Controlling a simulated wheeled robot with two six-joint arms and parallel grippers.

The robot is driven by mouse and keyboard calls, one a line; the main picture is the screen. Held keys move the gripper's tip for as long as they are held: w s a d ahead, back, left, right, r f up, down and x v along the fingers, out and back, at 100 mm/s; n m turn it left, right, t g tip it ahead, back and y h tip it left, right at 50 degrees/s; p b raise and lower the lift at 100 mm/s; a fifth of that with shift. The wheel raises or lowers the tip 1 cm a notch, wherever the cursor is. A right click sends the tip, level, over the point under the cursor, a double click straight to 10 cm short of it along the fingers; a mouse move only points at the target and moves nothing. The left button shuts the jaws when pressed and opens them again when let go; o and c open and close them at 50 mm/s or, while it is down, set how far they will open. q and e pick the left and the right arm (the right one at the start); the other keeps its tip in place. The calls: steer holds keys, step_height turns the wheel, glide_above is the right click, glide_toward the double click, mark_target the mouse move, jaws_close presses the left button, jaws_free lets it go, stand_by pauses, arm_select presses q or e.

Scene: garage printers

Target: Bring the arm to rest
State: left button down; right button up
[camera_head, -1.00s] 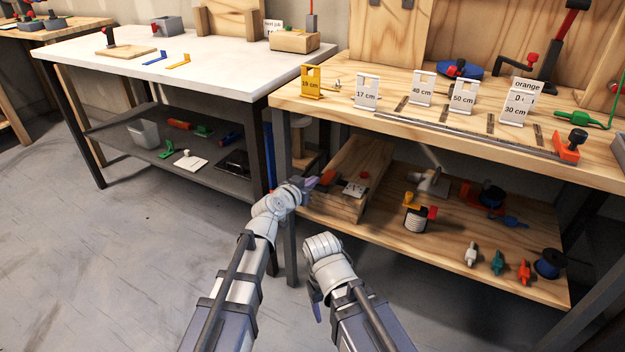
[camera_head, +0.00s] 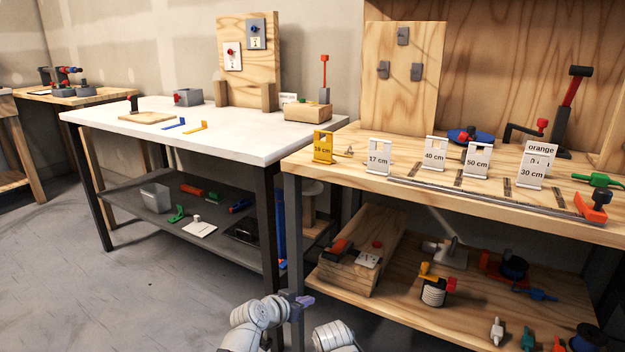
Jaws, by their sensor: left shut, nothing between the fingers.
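My left arm comes in at the bottom middle, with a white rounded wrist. My left gripper (camera_head: 303,301) has dark purple fingers that are closed with nothing held. It shows in front of the wooden workbench's left leg, low in the picture, near the left end of the bench's lower shelf; I cannot tell whether it touches anything. Only a white rounded link of my right arm shows at the bottom edge, and its gripper is out of the picture.
The wooden workbench (camera_head: 395,188) carries several labelled stands, such as the 17 cm stand (camera_head: 379,158). Its lower shelf (camera_head: 455,322) holds a wooden block (camera_head: 375,240) and small parts. A white-topped table (camera_head: 225,138) stands to the left. The grey floor (camera_head: 110,300) at lower left is clear.

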arm_select(q)
steer(key=s+a+f+n+g+y, duration=0.65)
steer(key=s+a+f+g, duration=0.35)
steer(key=s+a, duration=0.5)
steer(key=s+d+r+m+y+p, duration=0.2)
steer(key=s+d+r+m+p, duration=0.35)
steer(key=d+r+p, duration=0.75)
step_height(320, 180, up, 37)
steer(key=a+n+p, duration=0.1)
steer(key=a+p, duration=0.1)
steer(key=p, duration=3.5)
steer(key=shift+s+h+p, duration=0.35)
arm_select(e)
step_height(320, 180, up, 51)
steer(key=shift+f, duration=0.15)
arm_select(q)
steer(key=shift+a, duration=0.1)
arm_select(e)
steer(key=shift+s, duration=0.1)
